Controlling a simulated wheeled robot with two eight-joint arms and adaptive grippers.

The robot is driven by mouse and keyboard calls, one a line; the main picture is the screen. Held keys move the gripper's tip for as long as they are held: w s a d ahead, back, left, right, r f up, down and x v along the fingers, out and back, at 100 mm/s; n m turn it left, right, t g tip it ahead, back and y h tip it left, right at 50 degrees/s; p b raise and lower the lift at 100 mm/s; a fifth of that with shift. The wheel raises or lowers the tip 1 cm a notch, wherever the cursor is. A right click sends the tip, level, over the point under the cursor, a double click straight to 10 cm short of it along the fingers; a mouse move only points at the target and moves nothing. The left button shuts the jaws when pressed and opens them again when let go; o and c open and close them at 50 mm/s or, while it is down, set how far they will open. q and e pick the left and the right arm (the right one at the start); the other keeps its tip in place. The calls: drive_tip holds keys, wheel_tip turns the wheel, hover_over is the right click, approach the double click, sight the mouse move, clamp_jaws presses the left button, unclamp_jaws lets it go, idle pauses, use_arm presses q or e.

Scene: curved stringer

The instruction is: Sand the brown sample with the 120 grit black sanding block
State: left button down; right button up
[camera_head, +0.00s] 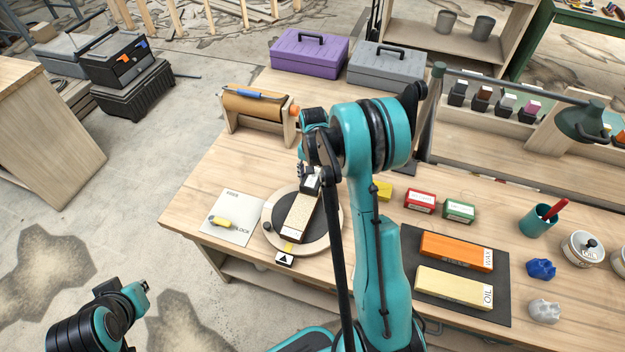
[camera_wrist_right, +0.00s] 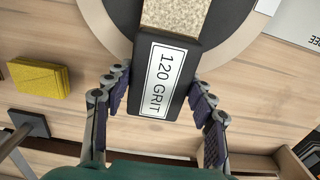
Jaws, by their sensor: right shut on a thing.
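The black sanding block (camera_wrist_right: 158,72) has a white label reading "120 GRIT" in the right wrist view. My right gripper (camera_wrist_right: 160,92) is shut on it, one finger on each side. In the head view, the block (camera_head: 311,181) is at the far end of a long, light tan speckled sample (camera_head: 300,212). The sample lies on a round board (camera_head: 270,213) with a dark inner disc. The block overlaps the sample's end; whether they touch is unclear. The sample also shows in the right wrist view (camera_wrist_right: 176,14).
Yellow (camera_head: 383,191), red (camera_head: 420,200) and green (camera_head: 458,209) blocks stand right of my arm. An orange wax piece (camera_head: 455,250) and a pale oil piece (camera_head: 452,287) lie on a dark mat. A white card (camera_head: 235,235) with a small yellow item lies left of the board.

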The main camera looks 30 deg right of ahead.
drive_tip(key=shift+w+d+f, duration=0.15)
drive_tip(key=shift+d, duration=0.05)
drive_tip(key=shift+w+d+r, duration=0.15)
drive_tip(key=shift+d+r, duration=0.05)
wheel_tip(320, 180, up, 4)
drive_tip(key=shift+a+r+p, duration=0.1)
drive_tip(key=shift+r+p, duration=0.05)
drive_tip(key=shift+p, duration=0.9)
drive_tip(key=shift+r+p, duration=0.45)
drive_tip(key=shift+r, duration=0.15)
drive_tip(key=shift+r+p, duration=0.6)
drive_tip(key=shift+r, duration=0.6)
